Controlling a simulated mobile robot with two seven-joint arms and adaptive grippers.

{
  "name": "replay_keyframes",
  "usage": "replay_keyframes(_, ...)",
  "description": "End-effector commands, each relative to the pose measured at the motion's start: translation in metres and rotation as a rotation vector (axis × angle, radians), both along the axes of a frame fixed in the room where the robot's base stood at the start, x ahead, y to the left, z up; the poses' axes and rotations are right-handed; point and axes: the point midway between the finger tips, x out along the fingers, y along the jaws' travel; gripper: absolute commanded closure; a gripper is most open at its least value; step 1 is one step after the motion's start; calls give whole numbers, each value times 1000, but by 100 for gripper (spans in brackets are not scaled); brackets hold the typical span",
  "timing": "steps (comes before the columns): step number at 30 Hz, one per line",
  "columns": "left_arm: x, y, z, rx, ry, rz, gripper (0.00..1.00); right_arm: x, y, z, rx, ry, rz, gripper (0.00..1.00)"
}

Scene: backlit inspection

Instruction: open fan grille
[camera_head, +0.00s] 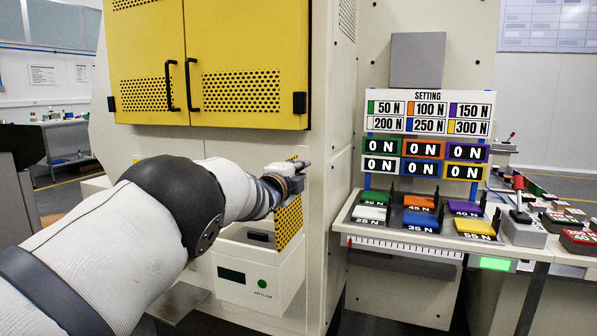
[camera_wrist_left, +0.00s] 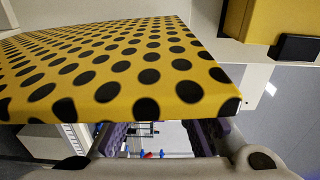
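The fan grille (camera_head: 289,222) is a yellow panel with black round holes. In the head view it stands at an angle at the white box low on the machine, partly hidden by my left arm. In the left wrist view the grille (camera_wrist_left: 120,72) fills the upper left and middle, close to the camera. My left gripper (camera_head: 303,166) is at the grille's upper edge. In the left wrist view its two fingers (camera_wrist_left: 160,138) are spread apart, with a gap between them and the grille covering their far parts. Whether they touch it cannot be told. My right gripper is not in view.
The white box (camera_head: 262,285) has a dark opening, a small display and a green button. Yellow cabinet doors (camera_head: 225,50) with black handles are above. A bench (camera_head: 420,232) with colored weight blocks and a setting board (camera_head: 430,112) stands to the right.

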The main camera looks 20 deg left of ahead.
Motion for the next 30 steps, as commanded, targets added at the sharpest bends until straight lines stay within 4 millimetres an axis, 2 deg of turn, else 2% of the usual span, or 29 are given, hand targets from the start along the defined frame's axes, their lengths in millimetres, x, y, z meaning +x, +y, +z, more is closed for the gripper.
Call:
replay_keyframes(1, 0, -2, 12, 1, -19, -5, 70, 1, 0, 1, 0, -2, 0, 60)
replay_keyframes(10, -1, -1, 6, 1, -10, -2, 70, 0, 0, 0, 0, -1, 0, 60)
replay_keyframes(14, -10, -1, 6, 2, -6, -2, 70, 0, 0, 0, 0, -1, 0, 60)
replay_keyframes(24, -82, 2, 7, 3, -11, -2, 70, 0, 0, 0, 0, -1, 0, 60)
replay_keyframes(30, -113, 3, 7, 2, -13, -3, 70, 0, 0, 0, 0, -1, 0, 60)
